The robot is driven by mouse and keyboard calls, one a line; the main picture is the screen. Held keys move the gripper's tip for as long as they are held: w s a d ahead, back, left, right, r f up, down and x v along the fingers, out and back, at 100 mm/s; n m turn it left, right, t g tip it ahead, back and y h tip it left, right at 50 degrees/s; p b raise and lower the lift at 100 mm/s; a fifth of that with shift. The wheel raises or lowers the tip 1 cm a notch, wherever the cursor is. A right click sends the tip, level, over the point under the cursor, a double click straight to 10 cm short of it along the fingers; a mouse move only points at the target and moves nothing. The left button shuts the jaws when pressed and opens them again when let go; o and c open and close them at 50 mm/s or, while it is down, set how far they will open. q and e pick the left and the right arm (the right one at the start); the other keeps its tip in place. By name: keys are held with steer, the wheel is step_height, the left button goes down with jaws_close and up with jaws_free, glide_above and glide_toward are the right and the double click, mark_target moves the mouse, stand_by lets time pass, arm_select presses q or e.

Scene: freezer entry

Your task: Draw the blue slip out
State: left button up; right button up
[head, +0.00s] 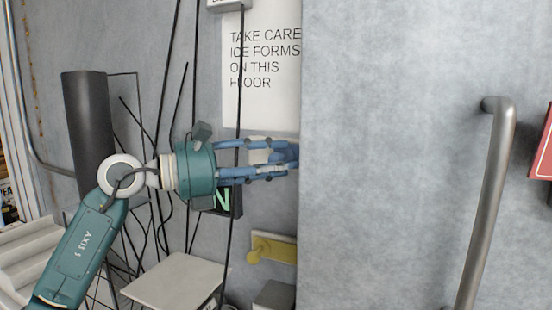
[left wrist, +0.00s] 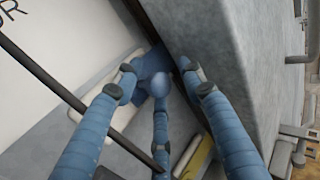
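A blue piece, which looks like the slip (left wrist: 150,62), shows in the left wrist view just beyond my fingertips, by the dark edge of the grey door panel. Part of it is hidden by my fingers. In the head view its blue runs into that of my fingers at the panel edge. My left gripper (head: 285,155) points right, with its fingertips at that edge. In the left wrist view my left gripper (left wrist: 160,80) has its fingers spread, with a gap between the outer tips. I see no clear grip on the slip. My right gripper is not in view.
The grey door panel (head: 390,150) fills the right, with a long metal handle (head: 492,200). A sign (head: 262,60) hangs behind my gripper. Black cables (head: 233,130) hang close by. A yellow lever (head: 270,248) and a pale flat surface (head: 175,280) are below.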

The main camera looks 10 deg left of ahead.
arm_select(q)
steer(key=shift+w+a+f, duration=0.1)
steer(key=shift+a, duration=0.1)
steer(key=c, duration=0.9)
jaws_close()
steer(key=shift+a, duration=0.1)
steer(key=a, duration=0.2)
steer(key=w+a+b, duration=0.1)
steer(key=a, duration=0.2)
steer(key=o, duration=0.9)
jaws_free()
steer(key=shift+d, duration=0.15)
steer(key=v, duration=1.2)
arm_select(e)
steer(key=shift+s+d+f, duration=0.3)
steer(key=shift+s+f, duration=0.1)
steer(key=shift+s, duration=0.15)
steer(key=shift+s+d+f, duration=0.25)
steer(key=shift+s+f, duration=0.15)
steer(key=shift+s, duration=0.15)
arm_select(q)
steer(key=shift+s, duration=0.1)
